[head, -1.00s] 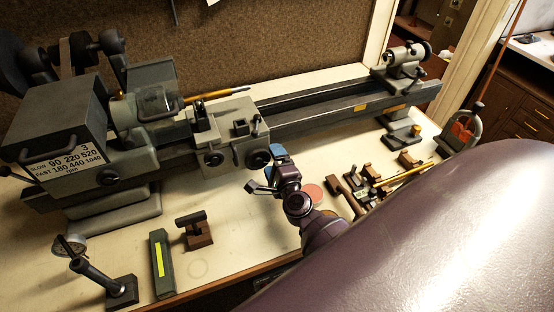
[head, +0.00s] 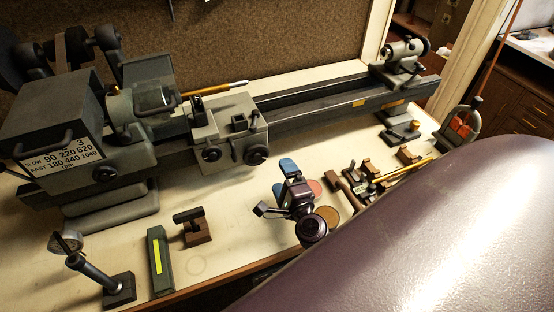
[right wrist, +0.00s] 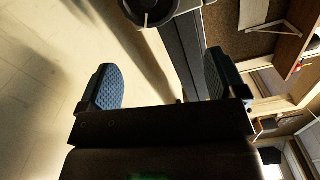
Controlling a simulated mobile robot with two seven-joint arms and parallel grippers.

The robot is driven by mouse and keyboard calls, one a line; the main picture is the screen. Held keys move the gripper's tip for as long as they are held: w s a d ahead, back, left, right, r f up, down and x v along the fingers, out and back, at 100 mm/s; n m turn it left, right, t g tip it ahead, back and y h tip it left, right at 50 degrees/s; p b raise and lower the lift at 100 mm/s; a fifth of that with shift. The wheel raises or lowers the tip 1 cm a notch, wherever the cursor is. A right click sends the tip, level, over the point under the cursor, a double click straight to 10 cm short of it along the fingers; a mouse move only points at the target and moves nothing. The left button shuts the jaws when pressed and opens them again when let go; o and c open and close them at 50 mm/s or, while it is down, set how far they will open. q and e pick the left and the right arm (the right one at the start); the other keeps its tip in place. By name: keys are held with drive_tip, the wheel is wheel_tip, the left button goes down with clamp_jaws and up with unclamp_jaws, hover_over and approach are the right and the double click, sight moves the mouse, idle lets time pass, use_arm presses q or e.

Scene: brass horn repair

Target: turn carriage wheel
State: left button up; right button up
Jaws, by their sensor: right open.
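The right wheel (head: 256,154) is the larger, and the left wheel (head: 212,154) is smaller. My right gripper (head: 283,179) is open and empty in front of and to the right of the larger wheel, apart from it. In the right wrist view its blue pads (right wrist: 158,87) stand wide apart with nothing between them. A dark round wheel (right wrist: 150,12) shows at the top edge there, beyond the fingers. My left gripper is not in view.
The headstock (head: 60,125) is at the left and the tailstock (head: 400,60) at the far right of the bed. Small tools (head: 365,185) lie to the right.

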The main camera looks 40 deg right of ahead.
drive_tip(key=shift+v, duration=1.45)
